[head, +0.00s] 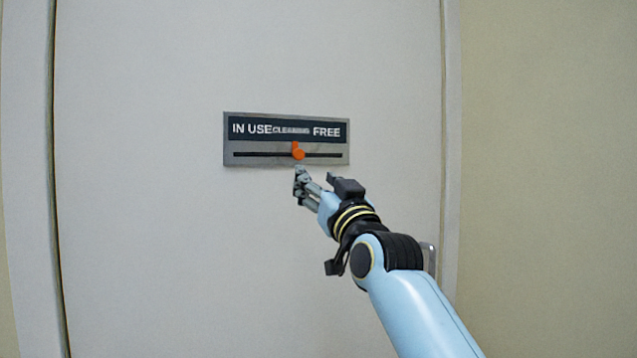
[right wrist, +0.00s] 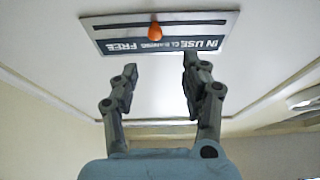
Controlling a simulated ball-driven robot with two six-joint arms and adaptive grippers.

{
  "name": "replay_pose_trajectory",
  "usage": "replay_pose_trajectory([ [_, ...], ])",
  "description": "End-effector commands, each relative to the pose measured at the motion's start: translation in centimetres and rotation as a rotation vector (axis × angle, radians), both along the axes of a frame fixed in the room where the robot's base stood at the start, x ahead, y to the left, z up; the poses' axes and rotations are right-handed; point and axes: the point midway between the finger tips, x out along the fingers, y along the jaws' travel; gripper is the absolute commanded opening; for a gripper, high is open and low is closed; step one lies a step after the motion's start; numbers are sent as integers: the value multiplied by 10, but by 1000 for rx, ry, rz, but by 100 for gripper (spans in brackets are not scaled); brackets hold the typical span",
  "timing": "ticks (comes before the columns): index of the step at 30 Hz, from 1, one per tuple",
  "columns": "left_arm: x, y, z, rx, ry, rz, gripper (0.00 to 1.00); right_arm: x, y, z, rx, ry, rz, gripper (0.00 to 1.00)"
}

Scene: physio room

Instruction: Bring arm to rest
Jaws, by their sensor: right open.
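My right gripper (head: 313,180) is open and empty in front of the door, just below the sliding sign (head: 286,160). The sign is a grey plate with the words IN USE, CLEANING and FREE. An orange knob (head: 298,151) sits in its slot near the middle, under the right end of CLEANING. In the right wrist view the sign (right wrist: 105,38) appears upside down, with the orange knob (right wrist: 155,32) beyond the fingertips of the gripper (right wrist: 160,72). The fingers are spread and look clear of the knob. My left gripper is not in view.
The pale door (head: 150,230) fills most of the head view, inside a light frame (head: 451,110). A grey metal part, perhaps a door handle (head: 430,258), shows partly behind my right arm. A bare beige wall (head: 550,170) is on the right.

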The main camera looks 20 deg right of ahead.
Motion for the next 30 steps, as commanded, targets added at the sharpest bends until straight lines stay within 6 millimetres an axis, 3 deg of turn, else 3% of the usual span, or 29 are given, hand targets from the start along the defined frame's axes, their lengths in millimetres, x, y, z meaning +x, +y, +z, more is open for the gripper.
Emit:
replay_pose_trajectory([
  [9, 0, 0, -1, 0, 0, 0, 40, 0, 0, -2, 0, 3, 0, 46],
  [11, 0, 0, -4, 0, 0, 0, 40, -1, 0, -13, -1, 15, 0, 46],
  [13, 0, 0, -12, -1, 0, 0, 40, -3, -1, -40, -4, 46, -1, 46],
  [17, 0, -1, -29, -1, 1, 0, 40, -6, -4, -128, -18, 168, -4, 46],
  [23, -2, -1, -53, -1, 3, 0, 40, -24, -10, -297, -50, 430, -8, 46],
  [26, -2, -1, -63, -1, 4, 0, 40, -45, -15, -378, -64, 560, -10, 46],
  [30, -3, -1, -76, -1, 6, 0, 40, -88, -21, -489, -78, 746, -11, 46],
])
